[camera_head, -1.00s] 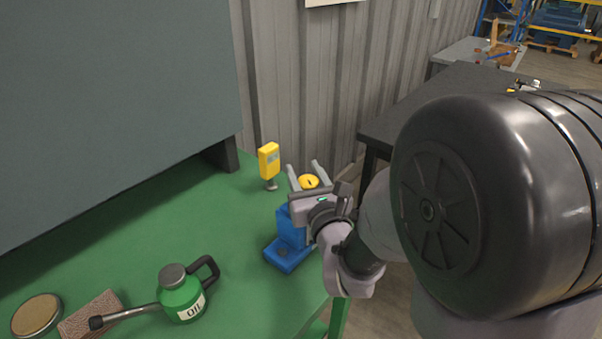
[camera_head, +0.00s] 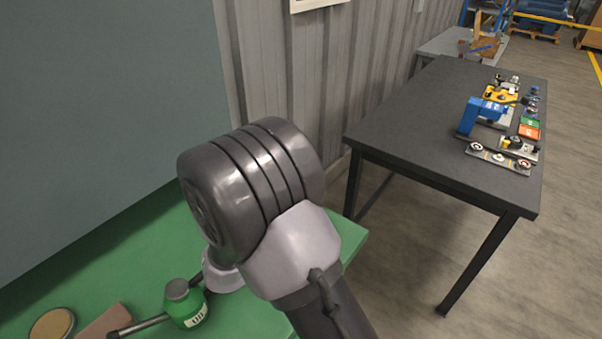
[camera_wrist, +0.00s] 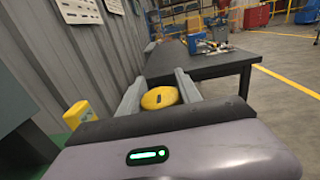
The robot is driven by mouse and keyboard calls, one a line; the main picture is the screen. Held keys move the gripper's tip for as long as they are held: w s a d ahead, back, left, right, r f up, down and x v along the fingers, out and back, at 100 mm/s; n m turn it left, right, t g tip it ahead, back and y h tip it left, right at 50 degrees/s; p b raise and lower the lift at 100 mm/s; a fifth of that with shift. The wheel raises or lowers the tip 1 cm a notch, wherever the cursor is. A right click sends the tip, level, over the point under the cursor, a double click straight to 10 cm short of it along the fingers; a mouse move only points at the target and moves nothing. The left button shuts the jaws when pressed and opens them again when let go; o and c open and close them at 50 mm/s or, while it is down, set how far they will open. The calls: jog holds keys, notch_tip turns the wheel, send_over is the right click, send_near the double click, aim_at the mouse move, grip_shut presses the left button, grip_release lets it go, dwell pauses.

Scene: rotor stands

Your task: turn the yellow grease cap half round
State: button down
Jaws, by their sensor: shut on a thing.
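The yellow grease cap (camera_wrist: 153,101) is round, with a short dark slot on its face. In the wrist view it sits between the two grey fingers of my gripper (camera_wrist: 160,78), which is shut on it. The slot points nearly up and down in that view. In the head view my own arm hides the cap, the gripper and the blue stand below the cap.
A green oil can (camera_head: 184,306) and a round tin (camera_head: 51,325) lie on the green bench (camera_head: 120,262). A yellow handheld device (camera_wrist: 78,113) stands left of the gripper. A dark table (camera_head: 410,125) with several parts stands to the right; bare floor lies beside it.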

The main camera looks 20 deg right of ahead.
jog(key=m+g+h+p, duration=0.1)
jog(key=p, duration=0.1)
jog(key=m+g+h+p, duration=0.1)
jog(key=g+p, duration=0.1)
jog(key=r+m+g+p, duration=0.1)
jog(key=g+p, duration=0.1)
jog(key=shift+s+d+m+h, duration=0.2)
jog(key=shift+s+m+h, duration=0.15)
jog(key=shift+m+h, duration=0.05)
jog(key=m+g+p, duration=0.1)
jog(key=g+p, duration=0.1)
jog(key=m+g+p, duration=0.2)
jog(key=s+m+g+h+p, duration=0.1)
jog(key=g+p, duration=0.1)
jog(key=g, duration=0.1)
jog(key=shift+d+f+m+p, duration=0.1)
jog(key=shift+f+m+p, duration=0.2)
jog(key=shift+p, duration=0.1)
jog(key=shift+s+g, duration=0.1)
jog(key=shift+g, duration=0.3)
jog(key=c, duration=0.8)
grip_release()
jog(key=shift+f, duration=0.1)
